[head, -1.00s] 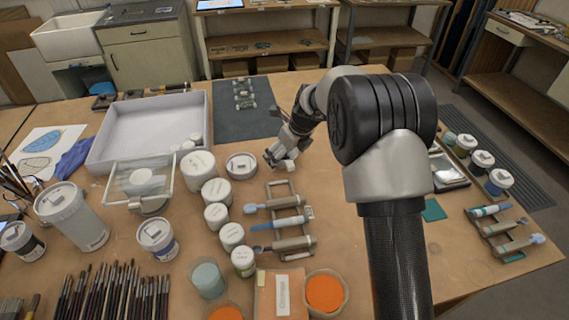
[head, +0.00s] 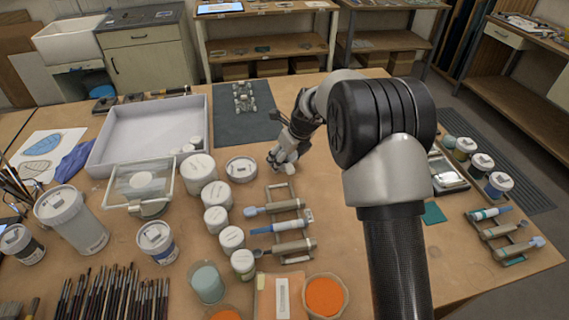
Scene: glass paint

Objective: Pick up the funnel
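My gripper (head: 281,160) hangs low over the wooden table, just right of a round white lidded tub (head: 241,169). A small pale object (head: 289,168) shows at its fingertips. It is too small and partly covered to tell whether it is the funnel, or whether the fingers hold it or only stand beside it. The finger opening is not clear from this view. I cannot make out a funnel for certain anywhere else.
Several white tubs stand left of my gripper. A rack with tools (head: 279,228) lies in front of it. A white tray (head: 150,130) and a dark mat with small parts (head: 227,126) lie behind. The table right of my gripper is partly hidden by my arm.

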